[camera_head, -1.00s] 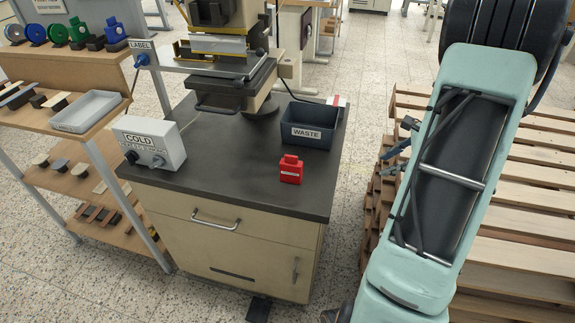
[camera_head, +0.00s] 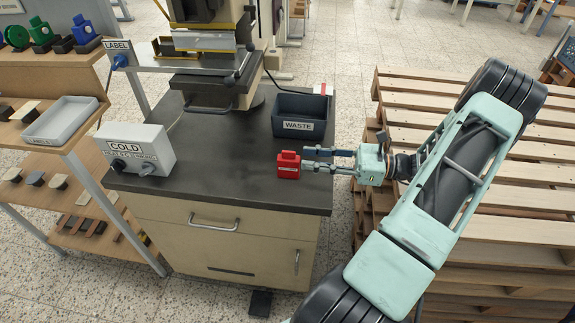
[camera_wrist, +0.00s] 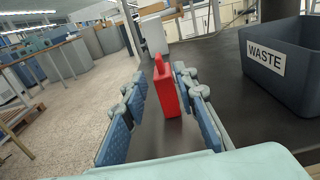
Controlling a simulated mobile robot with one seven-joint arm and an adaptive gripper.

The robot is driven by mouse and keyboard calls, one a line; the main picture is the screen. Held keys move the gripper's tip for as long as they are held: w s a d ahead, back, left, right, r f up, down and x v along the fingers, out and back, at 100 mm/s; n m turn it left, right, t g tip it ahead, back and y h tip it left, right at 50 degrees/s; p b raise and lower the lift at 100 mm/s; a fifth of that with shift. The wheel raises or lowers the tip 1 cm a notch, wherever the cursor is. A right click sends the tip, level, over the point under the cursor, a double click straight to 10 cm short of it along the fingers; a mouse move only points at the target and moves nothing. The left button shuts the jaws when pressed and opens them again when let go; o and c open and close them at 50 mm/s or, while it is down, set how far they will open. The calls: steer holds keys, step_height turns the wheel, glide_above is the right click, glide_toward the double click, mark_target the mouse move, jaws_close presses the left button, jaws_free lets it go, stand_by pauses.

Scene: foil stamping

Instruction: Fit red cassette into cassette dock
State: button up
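The red cassette (camera_head: 288,165) stands upright on the dark worktop near its right front, with a small pale label on its front. In the wrist view the cassette (camera_wrist: 167,88) shows between the two blue finger pads, nearer the right one. My gripper (camera_head: 308,159) is open, low over the worktop at the cassette's right, pointing left at it. The wrist view also shows the open fingers (camera_wrist: 158,84); contact with the cassette cannot be told. No part is labelled as the cassette dock. Dark holders (camera_head: 62,46) with green and blue pieces stand on the left shelf.
The black WASTE bin (camera_head: 298,128) stands behind the cassette and gripper. The white COLD box (camera_head: 135,150) is at the worktop's left. The press (camera_head: 210,60) stands at the back. A grey tray (camera_head: 60,120) lies on the left shelf. Wooden pallets (camera_head: 420,125) are right.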

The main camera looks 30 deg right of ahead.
mark_target(289, 158)
steer(key=x, duration=0.6)
steer(key=shift+w+a+r, duration=0.2)
steer(key=shift+r, duration=0.1)
jaws_close()
